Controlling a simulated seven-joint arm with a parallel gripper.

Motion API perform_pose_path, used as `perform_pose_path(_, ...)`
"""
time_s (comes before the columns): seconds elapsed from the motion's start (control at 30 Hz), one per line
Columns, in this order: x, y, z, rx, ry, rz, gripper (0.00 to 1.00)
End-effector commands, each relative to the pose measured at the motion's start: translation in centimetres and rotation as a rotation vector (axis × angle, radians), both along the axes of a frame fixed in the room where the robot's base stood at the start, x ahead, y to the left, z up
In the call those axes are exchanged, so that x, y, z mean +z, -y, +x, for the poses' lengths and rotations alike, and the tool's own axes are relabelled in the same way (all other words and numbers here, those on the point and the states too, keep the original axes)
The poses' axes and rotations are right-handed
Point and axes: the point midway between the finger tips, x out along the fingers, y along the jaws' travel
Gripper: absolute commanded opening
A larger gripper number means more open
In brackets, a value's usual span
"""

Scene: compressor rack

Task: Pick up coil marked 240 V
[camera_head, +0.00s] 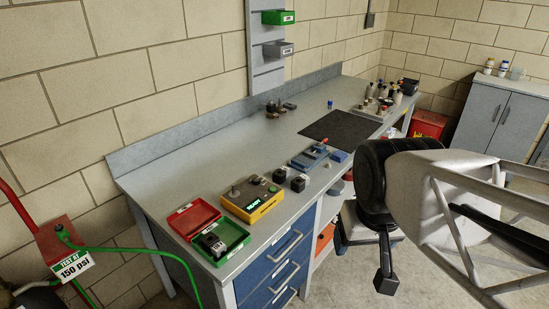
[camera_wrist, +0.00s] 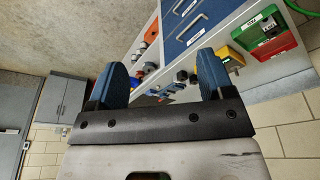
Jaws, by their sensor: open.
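Two small dark blocks that look like coils stand on the bench beside the yellow tester: a left one (camera_head: 280,174) and a right one (camera_head: 298,182). Their markings are too small to read, so I cannot tell which is marked 240 V. Another black part (camera_head: 212,243) lies in the green tray (camera_head: 235,239) at the bench's near end. My gripper (camera_wrist: 160,76) shows in the wrist view with its two blue fingers wide apart and nothing between them. It is away from the bench, which appears tilted beyond the fingers.
A yellow tester (camera_head: 253,200) with a lit READY display and a red tray (camera_head: 191,216) stand near the green tray. A blue fixture (camera_head: 310,157) and a dark mat (camera_head: 341,129) lie farther back. Bottles crowd the far end.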

Motion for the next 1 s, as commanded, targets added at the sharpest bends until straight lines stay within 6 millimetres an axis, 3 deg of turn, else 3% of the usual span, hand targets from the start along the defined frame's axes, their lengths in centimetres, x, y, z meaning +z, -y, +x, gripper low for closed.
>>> perform_pose_path(0.43, 0.0, 0.0, 0.0, 0.0, 0.0, 0.0, 0.75)
perform_pose_path(0.63, 0.0, 0.0, 0.0, 0.0, 0.0, 0.0, 1.0)
perform_pose_path(1.0, 0.19, -0.03, 0.57, 0.008, -0.003, -0.002, 1.0)
